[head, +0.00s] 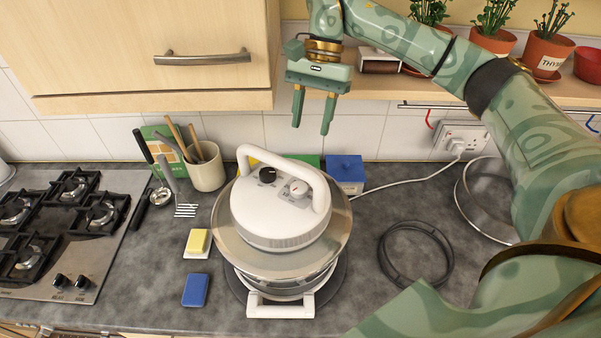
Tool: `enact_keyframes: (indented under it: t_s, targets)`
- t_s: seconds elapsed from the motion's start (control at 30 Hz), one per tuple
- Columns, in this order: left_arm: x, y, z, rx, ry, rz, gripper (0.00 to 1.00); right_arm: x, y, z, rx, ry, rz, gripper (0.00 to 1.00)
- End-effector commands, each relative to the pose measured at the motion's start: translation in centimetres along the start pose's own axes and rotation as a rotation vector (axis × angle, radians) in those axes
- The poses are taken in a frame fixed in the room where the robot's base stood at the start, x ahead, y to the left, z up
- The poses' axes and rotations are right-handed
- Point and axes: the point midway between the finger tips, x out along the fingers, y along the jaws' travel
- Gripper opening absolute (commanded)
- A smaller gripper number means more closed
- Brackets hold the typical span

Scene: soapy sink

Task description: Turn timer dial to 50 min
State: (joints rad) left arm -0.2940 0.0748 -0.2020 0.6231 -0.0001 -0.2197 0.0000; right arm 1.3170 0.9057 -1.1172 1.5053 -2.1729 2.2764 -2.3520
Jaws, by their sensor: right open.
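A round countertop cooker with a white lid (280,222) and an arched white handle stands on the grey worktop. Its lid top carries a black dial (267,175) on the left and a pale dial (299,187) on the right. The markings are too small to read, so I cannot tell which dial is the timer or where it points. My right gripper (312,128) is open and empty, fingers pointing down, in the air above and behind the lid, apart from both dials. My left gripper is not in view.
A gas hob (60,235) lies at the left. A utensil pot (206,167), a yellow sponge (197,241) and a blue sponge (196,290) are left of the cooker. A blue box (346,170) stands behind it. A black ring (447,260) lies right. A cupboard (150,50) hangs upper left.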

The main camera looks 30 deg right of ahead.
Motion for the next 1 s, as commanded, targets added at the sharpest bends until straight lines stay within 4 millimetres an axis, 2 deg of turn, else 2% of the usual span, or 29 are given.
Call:
enact_keyframes:
  t_s: [0.03, 0.23, 0.4, 0.5, 0.7, 0.93, 0.97, 1.0]
  targets:
    - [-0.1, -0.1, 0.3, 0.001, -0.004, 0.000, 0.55, 1.4, 0.0, 0.1, -0.002, -0.005, 0.005, 0.43]
    - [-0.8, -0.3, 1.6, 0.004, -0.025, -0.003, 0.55, 6.5, 0.1, 0.2, -0.002, -0.007, 0.005, 0.43]
    - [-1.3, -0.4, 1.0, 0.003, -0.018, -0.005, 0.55, 10.1, 0.0, 0.2, -0.001, -0.006, 0.001, 0.43]
    - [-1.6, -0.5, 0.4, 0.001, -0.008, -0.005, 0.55, 11.6, 0.0, 0.2, 0.000, -0.005, 0.001, 0.43]
    - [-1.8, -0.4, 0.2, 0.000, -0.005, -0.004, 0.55, 13.0, -0.1, 0.2, -0.001, -0.003, -0.001, 0.43]
    - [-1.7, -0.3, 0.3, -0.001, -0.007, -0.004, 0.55, 13.1, -0.1, 0.1, -0.001, -0.002, -0.002, 0.43]
    - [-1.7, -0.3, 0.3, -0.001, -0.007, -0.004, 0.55, 13.1, -0.1, 0.1, -0.001, -0.002, -0.002, 0.40]
    - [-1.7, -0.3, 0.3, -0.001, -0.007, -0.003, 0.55, 13.1, -0.1, 0.1, -0.001, -0.002, -0.002, 0.29]
